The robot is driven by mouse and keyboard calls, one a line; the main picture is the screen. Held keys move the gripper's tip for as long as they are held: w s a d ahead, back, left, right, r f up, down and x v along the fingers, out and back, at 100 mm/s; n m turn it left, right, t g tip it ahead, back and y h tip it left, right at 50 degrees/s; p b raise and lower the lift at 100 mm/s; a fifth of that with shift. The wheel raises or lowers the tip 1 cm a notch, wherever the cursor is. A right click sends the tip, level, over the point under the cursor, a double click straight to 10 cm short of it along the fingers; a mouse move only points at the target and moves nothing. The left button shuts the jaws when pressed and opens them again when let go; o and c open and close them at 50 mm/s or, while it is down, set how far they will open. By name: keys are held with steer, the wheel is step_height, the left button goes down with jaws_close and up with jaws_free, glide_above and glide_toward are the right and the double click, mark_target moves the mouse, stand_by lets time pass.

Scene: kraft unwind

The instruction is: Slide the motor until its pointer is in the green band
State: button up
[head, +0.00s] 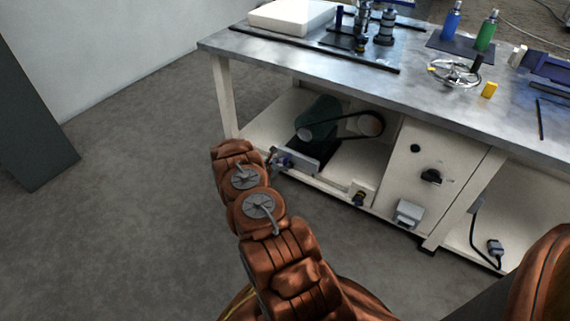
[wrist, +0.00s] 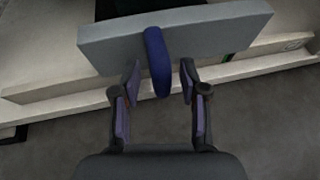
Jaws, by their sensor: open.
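The green motor (head: 318,118) sits on the bench's lower shelf, with a dark belt (head: 345,130) running to a pulley (head: 371,124) on its right. A grey plate (head: 302,164) stands in front of it at the shelf edge; it spans the top of the wrist view (wrist: 215,30). A blue handle (wrist: 158,62) sticks out from this plate towards me. My gripper (wrist: 160,82) is open, its fingers on either side of the handle's lower end, with visible gaps. A sliver of dark green shows behind the plate.
A white cabinet (head: 425,165) with a black knob (head: 431,177) stands right of the shelf bay. A small box with a yellow and black knob (head: 359,195) sits at the shelf edge. The bench top (head: 415,85) overhangs the shelf.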

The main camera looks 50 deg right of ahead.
steer(key=shift+a, duration=0.1)
steer(key=v, duration=1.1)
steer(key=shift+a+r, duration=0.15)
steer(key=shift+a, duration=0.25)
steer(key=s+a+r+m+g+y+p, duration=0.1)
steer(key=s+a+r+m+p, duration=0.4)
steer(key=r, duration=1)
steer(key=s+a+r+m+g+y+p, duration=0.1)
steer(key=s+a+r+m+y+p, duration=0.15)
steer(key=r+p, duration=0.85)
steer(key=s+a+r+m+g+y+p, duration=0.1)
steer(key=s+a+r+m+p, duration=0.3)
steer(key=r, duration=1.4)
steer(key=s+a+r+m+y+p, duration=0.2)
steer(key=s+a+r+y+p, duration=0.1)
steer(key=s+a+r+p, duration=0.4)
steer(key=s+a+r+m+t+y+p, duration=0.1)
steer(key=s+a+r+y+p, duration=0.2)
steer(key=s+a+r+p, duration=0.4)
steer(key=s+a+r+m+t+y+p, duration=0.1)
steer(key=s+a+r+p, duration=0.6)
steer(key=a+r, duration=0.9)
step_height(320, 180, up, 4)
steer(key=shift+s+f+m+y, duration=0.25)
steer(key=shift+s+m+y, duration=0.65)
steer(key=shift+s, duration=0.3)
